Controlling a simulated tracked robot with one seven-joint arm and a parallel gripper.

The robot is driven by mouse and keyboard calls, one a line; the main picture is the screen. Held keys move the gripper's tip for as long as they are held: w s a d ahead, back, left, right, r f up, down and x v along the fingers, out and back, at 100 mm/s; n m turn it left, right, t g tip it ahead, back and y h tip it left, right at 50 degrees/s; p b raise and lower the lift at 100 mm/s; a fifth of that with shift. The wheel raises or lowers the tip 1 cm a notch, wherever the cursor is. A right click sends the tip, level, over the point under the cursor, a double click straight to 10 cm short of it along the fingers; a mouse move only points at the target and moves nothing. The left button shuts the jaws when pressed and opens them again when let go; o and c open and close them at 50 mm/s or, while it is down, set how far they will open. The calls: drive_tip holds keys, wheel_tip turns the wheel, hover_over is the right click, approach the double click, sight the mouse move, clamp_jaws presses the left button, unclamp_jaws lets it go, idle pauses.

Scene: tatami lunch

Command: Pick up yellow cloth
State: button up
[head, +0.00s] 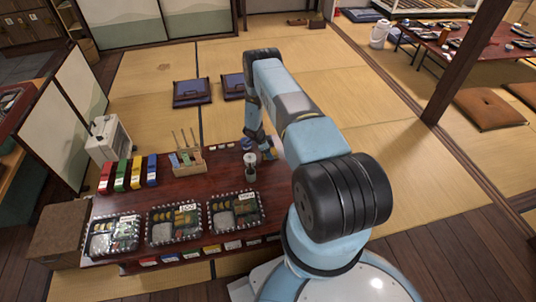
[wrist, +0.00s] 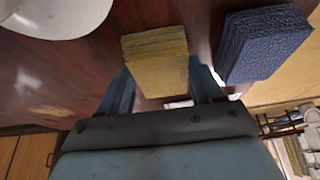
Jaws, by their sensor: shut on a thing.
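The yellow cloth (wrist: 157,62) is a folded stack of layers. In the wrist view it sits between the two fingers of my gripper (wrist: 158,80), which is shut on it. A dark blue folded cloth (wrist: 263,44) lies close by on the right of that view, apart from the yellow one. In the head view my gripper is mostly hidden behind my arm, near the right end of the dark red table (head: 215,176). I cannot tell whether the yellow cloth is clear of the table top.
A grey-white canister (head: 250,165) stands on the table near my gripper. Three lunch trays (head: 175,224) line the front. A wooden caddy (head: 189,165) and coloured boxes (head: 122,174) stand farther left. A white round thing (wrist: 55,14) shows at the wrist view's top left.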

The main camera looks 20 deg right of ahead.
drive_tip(key=shift+r, duration=0.6)
drive_tip(key=s+a+r, duration=0.1)
drive_tip(key=a+r, duration=1)
drive_tip(key=a, duration=0.3)
drive_tip(key=shift+s+r, duration=0.3)
drive_tip(key=shift+r, duration=0.1)
